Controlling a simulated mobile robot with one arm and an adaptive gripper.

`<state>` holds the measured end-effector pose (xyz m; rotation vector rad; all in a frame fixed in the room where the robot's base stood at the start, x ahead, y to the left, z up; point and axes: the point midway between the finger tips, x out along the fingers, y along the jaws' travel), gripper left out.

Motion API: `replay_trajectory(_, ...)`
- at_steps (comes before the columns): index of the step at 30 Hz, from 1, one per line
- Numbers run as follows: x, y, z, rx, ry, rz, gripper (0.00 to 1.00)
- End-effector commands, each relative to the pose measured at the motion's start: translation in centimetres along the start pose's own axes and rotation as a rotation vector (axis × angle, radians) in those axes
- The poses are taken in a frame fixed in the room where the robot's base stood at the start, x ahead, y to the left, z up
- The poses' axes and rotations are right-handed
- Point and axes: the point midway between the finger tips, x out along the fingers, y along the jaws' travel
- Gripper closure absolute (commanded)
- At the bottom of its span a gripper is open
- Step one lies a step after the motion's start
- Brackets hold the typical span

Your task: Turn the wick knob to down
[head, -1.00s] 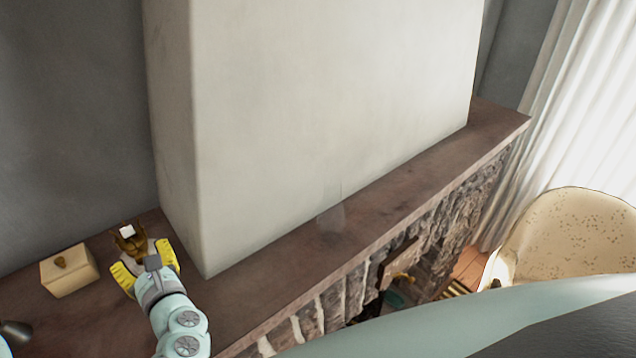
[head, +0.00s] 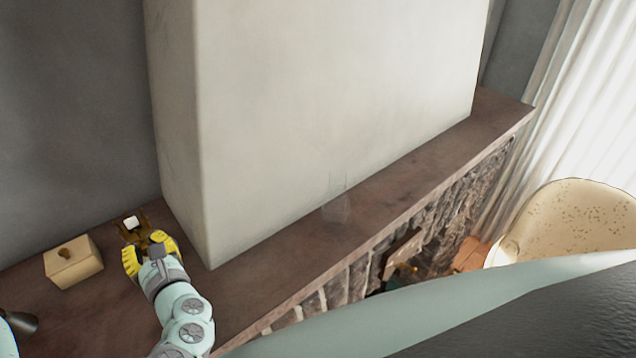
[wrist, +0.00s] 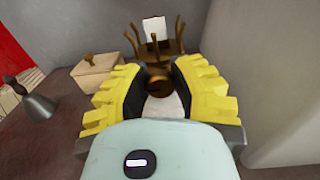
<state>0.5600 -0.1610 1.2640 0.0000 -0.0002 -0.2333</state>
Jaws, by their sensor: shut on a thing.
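The brass lamp burner (head: 133,230) stands at the back left of the mantel, with upright prongs and a pale wick (head: 131,222) on top. It also shows at the top of the wrist view (wrist: 163,46). My gripper (head: 147,244), with yellow fingers, is at the burner's near side. In the wrist view its fingers (wrist: 159,74) are shut on a round brass piece, the wick knob (wrist: 158,86). The fingers hide the knob's sides, and its turn angle cannot be told. A pale surface shows below it.
A cream box (head: 74,262) with a small knob stands left of the burner. A grey metal cone (head: 20,323) is at the lower left. The pale chimney breast (head: 330,120) rises close on the right. A clear glass chimney (head: 337,203) stands on the mantel farther right.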

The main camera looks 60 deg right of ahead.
Motion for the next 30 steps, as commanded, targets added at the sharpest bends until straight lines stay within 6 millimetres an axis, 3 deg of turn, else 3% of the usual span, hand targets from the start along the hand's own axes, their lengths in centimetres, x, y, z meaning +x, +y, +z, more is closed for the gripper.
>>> replay_trajectory(16, 0.05, 0.19, -0.4, -0.066, -0.003, 0.003, 1.0)
replay_trajectory(30, 0.03, 0.33, -0.7, -0.437, -0.004, 0.006, 1.0)
